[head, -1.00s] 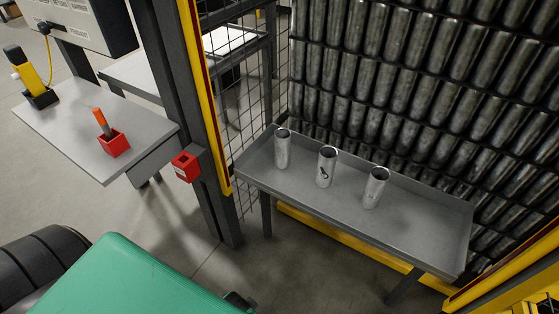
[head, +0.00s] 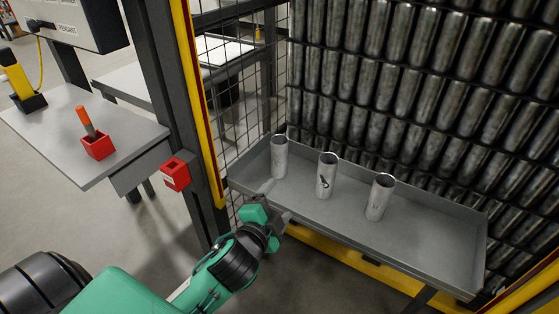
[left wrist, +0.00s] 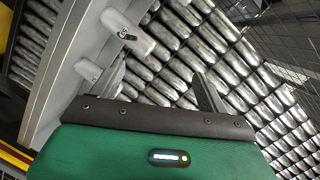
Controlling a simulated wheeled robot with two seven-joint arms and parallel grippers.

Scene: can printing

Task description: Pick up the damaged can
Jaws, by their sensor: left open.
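Three silver cans stand upright in a grey tray table: a left can (head: 279,158), a middle can (head: 326,180) with a dark hole or dent in its side, and a right can (head: 380,198). The middle can looks damaged. My left gripper (head: 275,202) is open and empty at the tray's front left edge, apart from the cans. In the left wrist view its fingers (left wrist: 162,88) are spread. That view also shows a can with a dark mark (left wrist: 128,34) and another can (left wrist: 88,70), both beyond the fingers. My right gripper is not in view.
The tray (head: 420,245) has raised rims. Stacked cans (head: 430,80) form a wall behind it. A yellow post (head: 200,110) and mesh fence stand at its left. A side table (head: 55,125) holds a red holder (head: 98,147). The tray's right part is clear.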

